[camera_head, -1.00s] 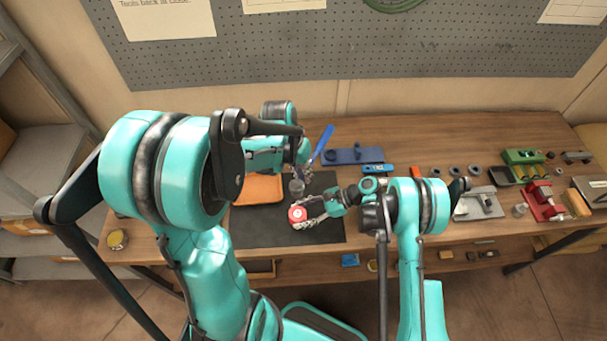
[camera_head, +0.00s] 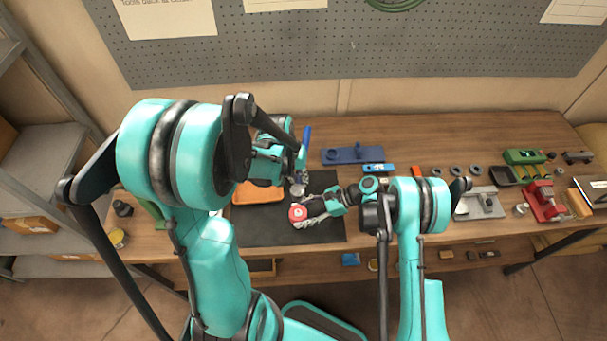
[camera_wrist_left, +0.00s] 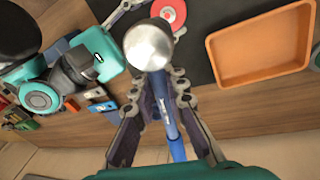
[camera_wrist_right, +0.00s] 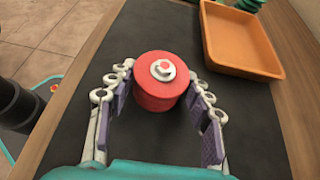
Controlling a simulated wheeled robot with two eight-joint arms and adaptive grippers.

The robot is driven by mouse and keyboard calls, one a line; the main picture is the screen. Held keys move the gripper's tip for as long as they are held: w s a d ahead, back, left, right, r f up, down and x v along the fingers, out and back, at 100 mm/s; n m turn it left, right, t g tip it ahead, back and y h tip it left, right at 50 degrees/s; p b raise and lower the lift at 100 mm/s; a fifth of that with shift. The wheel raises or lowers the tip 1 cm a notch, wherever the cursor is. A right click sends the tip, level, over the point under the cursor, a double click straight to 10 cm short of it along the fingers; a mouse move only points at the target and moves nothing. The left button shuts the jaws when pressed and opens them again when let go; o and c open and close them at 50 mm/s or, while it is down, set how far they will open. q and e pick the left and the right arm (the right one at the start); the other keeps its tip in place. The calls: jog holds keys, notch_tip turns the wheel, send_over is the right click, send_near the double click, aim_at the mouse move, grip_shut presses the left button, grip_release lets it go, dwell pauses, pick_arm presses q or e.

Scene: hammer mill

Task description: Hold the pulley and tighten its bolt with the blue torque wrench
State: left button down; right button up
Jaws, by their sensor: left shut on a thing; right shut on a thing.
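The red pulley (camera_head: 298,212) is on the dark mat (camera_head: 275,228), with a pale hub and bolt on its top face. My right gripper (camera_head: 311,215) is shut on its sides; the right wrist view shows the pulley (camera_wrist_right: 160,85) between the fingers. My left gripper (camera_wrist_left: 165,98) is shut on the blue torque wrench (camera_wrist_left: 172,125). The wrench's blue handle (camera_head: 307,134) stands up above the left hand. Its round silver head (camera_wrist_left: 148,45) is just behind the pulley in the head view, apart from the bolt. The left arm hides part of the wrench.
An orange tray (camera_head: 260,198) lies left of the pulley, partly behind my left arm. A blue fixture (camera_head: 352,156) and a blue tool (camera_head: 373,168) lie behind right. Several dark rings, a green box (camera_head: 524,157) and a red vise (camera_head: 545,205) are farther right.

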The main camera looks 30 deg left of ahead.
pick_arm(q)
jog(key=shift+s+a+f+n, duration=0.15)
jog(key=shift+f+n, duration=0.2)
jog(key=shift+f, duration=1)
jog(key=shift+w+a+f+n, duration=0.1)
jog(key=shift+f+n, duration=0.3)
jog(key=shift+f, duration=1)
jog(key=shift+s+a+f+n, duration=0.15)
jog(key=shift+f+n, duration=0.2)
jog(key=shift+f, duration=1)
jog(key=shift+f, duration=0.5)
pick_arm(e)
jog(key=shift+o, duration=1.1)
grip_shut()
pick_arm(q)
jog(key=shift+w+d+m, duration=0.15)
jog(key=shift+d+m, duration=0.1)
jog(key=shift+m, duration=0.45)
